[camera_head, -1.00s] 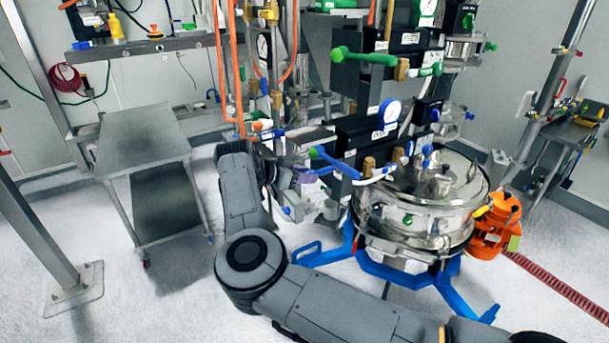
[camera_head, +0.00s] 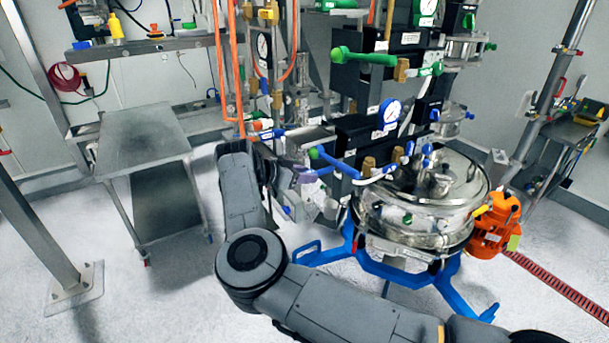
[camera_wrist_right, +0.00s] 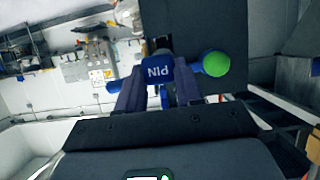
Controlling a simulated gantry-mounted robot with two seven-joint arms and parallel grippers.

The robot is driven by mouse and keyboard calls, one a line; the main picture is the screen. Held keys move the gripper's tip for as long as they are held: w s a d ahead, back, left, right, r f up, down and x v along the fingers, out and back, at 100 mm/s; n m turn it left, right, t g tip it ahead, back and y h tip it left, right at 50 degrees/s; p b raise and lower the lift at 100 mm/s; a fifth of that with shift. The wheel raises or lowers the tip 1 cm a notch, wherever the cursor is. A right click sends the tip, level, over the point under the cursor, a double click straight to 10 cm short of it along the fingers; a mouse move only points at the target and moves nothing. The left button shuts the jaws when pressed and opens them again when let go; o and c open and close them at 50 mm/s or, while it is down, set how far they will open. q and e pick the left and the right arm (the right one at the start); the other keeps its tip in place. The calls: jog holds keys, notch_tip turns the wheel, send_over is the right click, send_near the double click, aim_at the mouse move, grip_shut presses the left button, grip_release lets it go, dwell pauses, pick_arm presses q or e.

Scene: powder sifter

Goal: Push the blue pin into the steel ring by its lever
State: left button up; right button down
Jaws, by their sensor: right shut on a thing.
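My right gripper (camera_wrist_right: 160,84) has its two dark fingers closed around a blue piece marked PIN (camera_wrist_right: 158,72) in the right wrist view. Only the front face of this blue piece shows, so its far end is hidden. In the head view my right gripper (camera_head: 305,180) is at the left side of the sifter's valve block, partly hidden by my wrist. A blue lever with a green ball end (camera_wrist_right: 215,63) is just right of the PIN piece, and its green end shows in the head view (camera_head: 314,153). I cannot pick out the steel ring. My left gripper is not in view.
A round steel sifter vessel (camera_head: 420,222) on a blue frame (camera_head: 385,268) stands right of my gripper, with an orange motor (camera_head: 497,225) beside it. Orange hoses (camera_head: 237,75) hang behind. A steel cart (camera_head: 145,140) stands left, with open floor before it.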

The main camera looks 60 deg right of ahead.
aim_at(320, 170)
jog(key=shift+s+d, duration=0.15)
jog(key=shift+d, duration=0.15)
dwell(0.5)
jog(key=shift+s+d+p, duration=0.35)
jog(key=shift+s+d, duration=0.05)
jog(key=shift+d, duration=0.35)
jog(key=shift+s+d, duration=0.5)
jog(key=shift+d, duration=0.3)
jog(key=shift+s+d, duration=0.25)
jog(key=shift+d, duration=0.25)
jog(key=c, duration=0.7)
grip_release()
jog(key=shift+o, duration=0.2)
